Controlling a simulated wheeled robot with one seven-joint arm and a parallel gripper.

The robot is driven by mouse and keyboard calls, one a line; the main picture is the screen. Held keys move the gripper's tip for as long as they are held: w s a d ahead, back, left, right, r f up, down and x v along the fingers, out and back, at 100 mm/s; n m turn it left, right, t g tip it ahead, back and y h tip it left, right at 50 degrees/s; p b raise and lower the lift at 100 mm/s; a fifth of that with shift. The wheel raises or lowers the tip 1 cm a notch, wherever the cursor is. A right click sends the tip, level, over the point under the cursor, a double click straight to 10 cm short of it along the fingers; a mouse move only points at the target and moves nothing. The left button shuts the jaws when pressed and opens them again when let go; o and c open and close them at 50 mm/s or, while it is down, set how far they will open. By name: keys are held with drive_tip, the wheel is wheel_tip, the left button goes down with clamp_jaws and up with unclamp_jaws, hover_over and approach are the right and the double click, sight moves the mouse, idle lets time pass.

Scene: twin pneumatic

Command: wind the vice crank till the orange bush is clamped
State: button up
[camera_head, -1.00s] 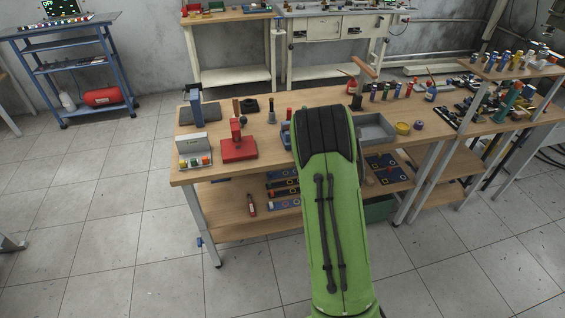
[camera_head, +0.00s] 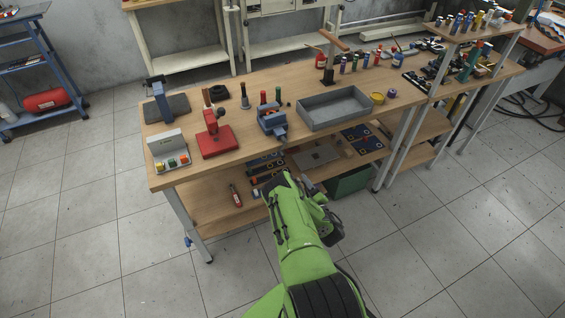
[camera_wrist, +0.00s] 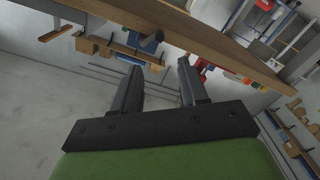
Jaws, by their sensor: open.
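The blue vice (camera_head: 271,121) stands at the front edge of the wooden workbench, between the red press and the grey tray. Its crank is too small to make out clearly in the head view. I cannot pick out the orange bush in either view. My gripper (camera_wrist: 158,84) is open and empty in the wrist view, its two dark fingers apart. It points toward the underside and edge of a wooden top (camera_wrist: 195,35). A dark rounded part (camera_wrist: 152,42) shows just beyond the fingers; I cannot tell what it is. In the head view my green arm is below the bench front.
The red press (camera_head: 217,142) and a button box (camera_head: 169,152) stand left of the vice. The open grey tray (camera_head: 335,108) is to the right. The lower shelf (camera_head: 215,205) holds several panels and a red-and-dark item. The floor in front is clear.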

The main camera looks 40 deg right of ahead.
sight(284, 157)
drive_tip(key=b+x, duration=1.4)
drive_tip(key=b, duration=0.2)
drive_tip(key=shift+w+b, duration=0.1)
drive_tip(key=shift+b, duration=0.25)
clamp_jaws()
